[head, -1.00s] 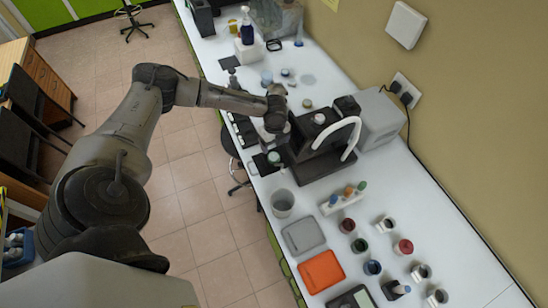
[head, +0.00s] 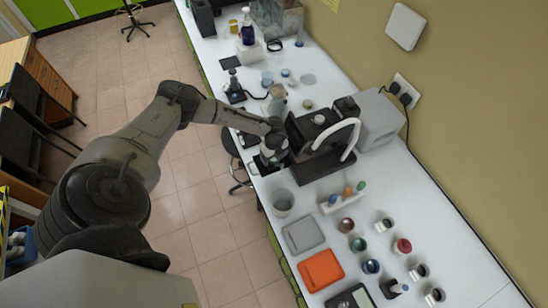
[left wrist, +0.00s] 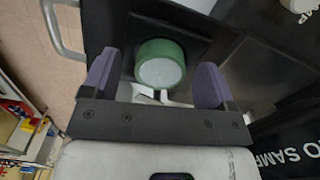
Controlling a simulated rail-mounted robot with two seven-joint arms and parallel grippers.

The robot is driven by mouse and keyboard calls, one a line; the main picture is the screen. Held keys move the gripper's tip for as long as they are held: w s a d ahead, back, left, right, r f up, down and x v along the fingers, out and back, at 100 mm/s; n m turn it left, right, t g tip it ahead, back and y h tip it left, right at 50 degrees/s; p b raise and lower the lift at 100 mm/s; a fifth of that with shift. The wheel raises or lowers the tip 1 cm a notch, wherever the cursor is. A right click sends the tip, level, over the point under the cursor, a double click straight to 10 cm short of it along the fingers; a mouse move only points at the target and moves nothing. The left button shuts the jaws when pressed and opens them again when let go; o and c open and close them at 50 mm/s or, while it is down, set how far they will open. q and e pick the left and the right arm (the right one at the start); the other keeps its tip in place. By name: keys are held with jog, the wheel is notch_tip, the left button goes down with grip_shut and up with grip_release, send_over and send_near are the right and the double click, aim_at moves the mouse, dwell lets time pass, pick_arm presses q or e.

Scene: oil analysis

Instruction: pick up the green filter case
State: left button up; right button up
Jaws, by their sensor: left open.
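The green filter case (left wrist: 161,64), a short round case with a green rim and a pale top, sits on a dark surface of the black apparatus (head: 322,140). In the left wrist view it lies between the two purple fingers of my left gripper (left wrist: 155,72). The fingers are apart, one on each side of it, with a visible gap; contact is not seen. In the head view my left gripper (head: 272,152) is at the apparatus's left end and hides the case. My right gripper is not in view.
A metal handle (left wrist: 60,30) is beside the case. Nearby on the white bench stand a clear beaker (head: 282,202), a grey box (head: 303,234), an orange box (head: 321,270) and a rack (head: 343,198) with coloured caps.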

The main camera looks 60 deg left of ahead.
pick_arm(q)
jog(key=shift+c, duration=0.4)
jog(key=c, duration=0.9)
jog(key=shift+c, duration=0.2)
